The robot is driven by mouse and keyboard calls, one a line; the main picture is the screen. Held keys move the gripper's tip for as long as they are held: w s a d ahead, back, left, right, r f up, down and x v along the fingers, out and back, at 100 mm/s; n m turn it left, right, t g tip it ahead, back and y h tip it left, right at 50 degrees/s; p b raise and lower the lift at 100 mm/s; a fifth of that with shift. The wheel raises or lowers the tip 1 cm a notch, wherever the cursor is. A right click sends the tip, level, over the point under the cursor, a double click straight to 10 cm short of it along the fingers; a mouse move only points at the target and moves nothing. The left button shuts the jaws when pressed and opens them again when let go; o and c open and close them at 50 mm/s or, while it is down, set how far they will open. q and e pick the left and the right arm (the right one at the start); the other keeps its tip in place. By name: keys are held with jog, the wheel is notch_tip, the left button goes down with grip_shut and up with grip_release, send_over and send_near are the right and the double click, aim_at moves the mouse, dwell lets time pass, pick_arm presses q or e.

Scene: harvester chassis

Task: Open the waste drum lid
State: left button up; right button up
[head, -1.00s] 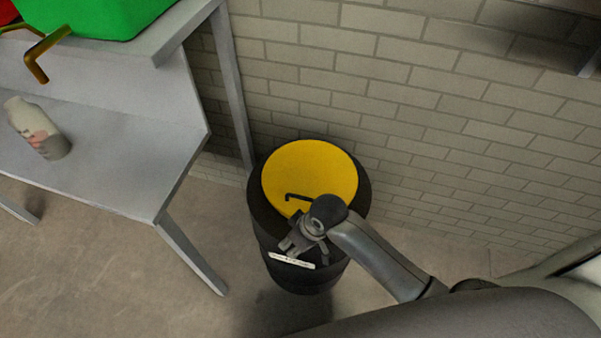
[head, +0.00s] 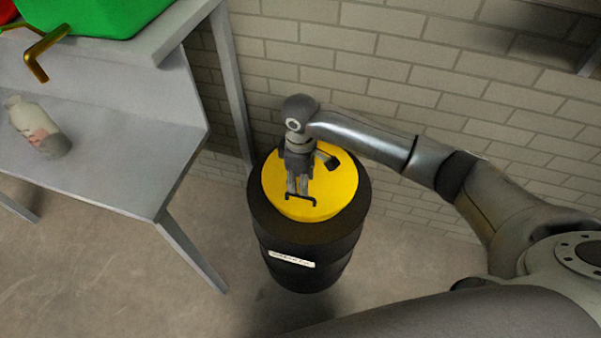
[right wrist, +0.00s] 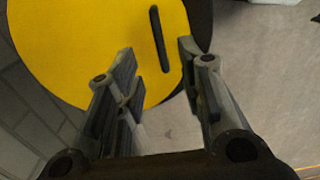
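The waste drum (head: 309,245) is a black barrel standing on the floor, with a white label on its side. Its round yellow lid (head: 340,188) lies flat on top and also fills the upper left of the right wrist view (right wrist: 75,40). A thin black bar handle (head: 301,199) is on the lid. My right gripper (head: 298,190) is above the lid, pointing down at the handle. In the right wrist view, the right gripper (right wrist: 158,62) is open and empty, with the handle (right wrist: 159,40) showing between its fingers; contact is not visible. My left gripper is not in view.
A grey metal table (head: 120,150) stands left of the drum, with a white bottle (head: 38,128) on its lower surface and a green container (head: 95,15) on its upper shelf. A brick wall (head: 450,90) is close behind the drum. Floor in front is clear.

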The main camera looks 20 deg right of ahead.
notch_tip(320, 180, down, 7)
jog(key=shift+f, duration=0.75)
jog(key=shift+c, duration=0.4)
grip_shut()
jog(key=shift+r, duration=0.1)
jog(key=shift+g+y, duration=0.3)
jog(key=shift+g, duration=0.1)
jog(key=r+p, duration=0.2)
jog(key=r, duration=0.1)
jog(key=w+r+p, duration=0.1)
jog(key=shift+w+d+r, duration=0.1)
jog(key=shift+d+r, duration=0.25)
jog(key=shift+r+p, duration=0.1)
jog(key=shift+p, duration=0.2)
